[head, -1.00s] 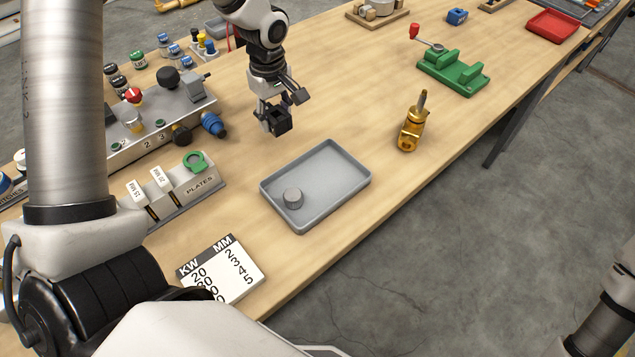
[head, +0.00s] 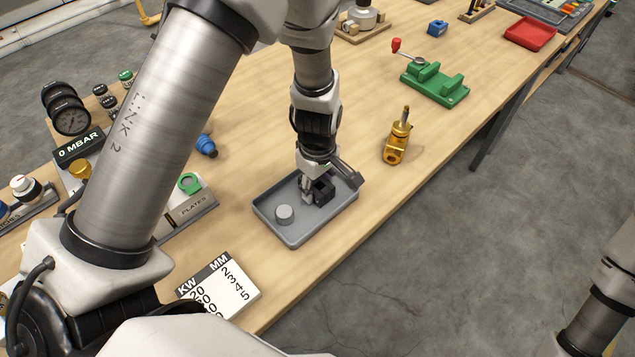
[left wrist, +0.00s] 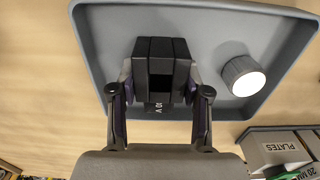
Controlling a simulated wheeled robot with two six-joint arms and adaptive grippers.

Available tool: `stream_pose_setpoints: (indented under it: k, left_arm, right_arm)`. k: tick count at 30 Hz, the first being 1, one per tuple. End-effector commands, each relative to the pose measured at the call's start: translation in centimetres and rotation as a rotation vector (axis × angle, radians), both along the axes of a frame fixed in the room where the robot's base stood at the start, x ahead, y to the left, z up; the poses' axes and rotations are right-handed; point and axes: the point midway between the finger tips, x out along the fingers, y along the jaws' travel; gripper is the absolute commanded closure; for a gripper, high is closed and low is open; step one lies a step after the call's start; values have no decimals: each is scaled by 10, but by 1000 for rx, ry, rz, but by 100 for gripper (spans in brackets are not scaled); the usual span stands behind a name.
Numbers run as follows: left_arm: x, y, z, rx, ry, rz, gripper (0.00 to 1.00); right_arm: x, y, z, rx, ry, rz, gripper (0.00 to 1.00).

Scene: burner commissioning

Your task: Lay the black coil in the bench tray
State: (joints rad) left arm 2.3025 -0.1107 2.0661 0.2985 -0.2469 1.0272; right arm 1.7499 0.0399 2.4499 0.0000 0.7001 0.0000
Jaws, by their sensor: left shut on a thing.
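The black coil (head: 324,191) is a small block held in my left gripper (head: 314,188), over the right part of the grey bench tray (head: 290,240). In the left wrist view the coil (left wrist: 161,62) sits between the two fingers of the left gripper (left wrist: 161,90), with the tray (left wrist: 215,15) behind it. Small lettering shows on the coil's near side. I cannot tell whether the coil touches the tray floor. My right gripper is out of view; only part of my right arm shows at the right edge.
A grey round knob-like piece (head: 284,214) stands in the tray's left part, apart from the coil. A brass valve (head: 397,140) stands right of the tray. The plates holder (head: 190,208) and a number card (head: 222,285) lie to the left and front. A green vise (head: 435,83) is farther back.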

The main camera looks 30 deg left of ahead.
Motion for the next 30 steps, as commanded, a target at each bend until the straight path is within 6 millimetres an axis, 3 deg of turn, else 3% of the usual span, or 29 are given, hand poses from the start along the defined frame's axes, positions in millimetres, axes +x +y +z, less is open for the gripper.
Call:
stream_pose_setpoints:
  k: [8, 9, 10, 11, 23, 30]
  left_arm:
    - [0, 0, -4, 0, -1, 0, 98]
    - [0, 0, -4, 0, -1, 1, 42]
    - [0, 0, -4, 0, -1, 0, 31]
    - [0, 0, -4, 0, -1, 0, 28]
    - [1, 0, 6, -1, -2, -1, 28]
    - [2, 0, 61, 0, -7, 0, 28]
  right_arm:
    - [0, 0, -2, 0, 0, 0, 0]
    - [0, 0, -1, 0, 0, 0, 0]
    - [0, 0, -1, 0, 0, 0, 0]
    - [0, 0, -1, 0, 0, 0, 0]
    - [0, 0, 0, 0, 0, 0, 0]
    - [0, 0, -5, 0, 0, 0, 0]
